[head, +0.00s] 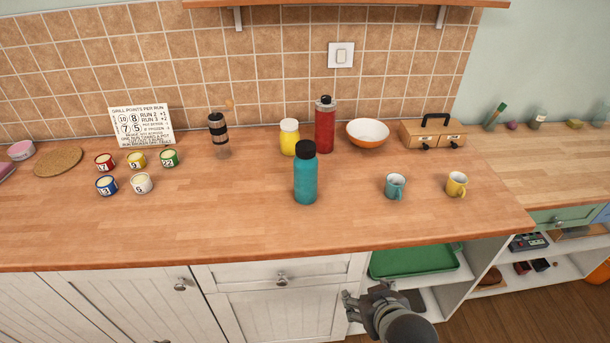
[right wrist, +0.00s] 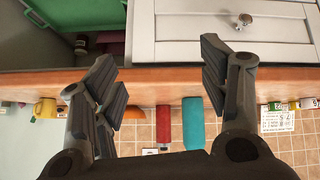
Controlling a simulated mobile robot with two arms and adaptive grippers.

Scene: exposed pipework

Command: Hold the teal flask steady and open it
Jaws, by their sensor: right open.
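The teal flask (head: 305,183) stands upright on the wooden counter near its middle, with a black lid (head: 305,149) on top. In the right wrist view, which is upside down, the teal flask (right wrist: 193,122) shows beyond the counter edge, between my fingers and right of centre. My right gripper (head: 365,299) is in front of the counter, below its front edge, to the right of and apart from the flask. In the right wrist view the right gripper (right wrist: 160,75) has its fingers spread wide with nothing between them. My left gripper is not in view.
A red flask (head: 325,128) and a yellow jar (head: 290,138) stand behind the teal flask. A teal mug (head: 395,187) and a yellow mug (head: 456,185) stand to its right. Several small numbered tins are left. The counter's front edge (head: 200,255) lies between my right gripper and the flask.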

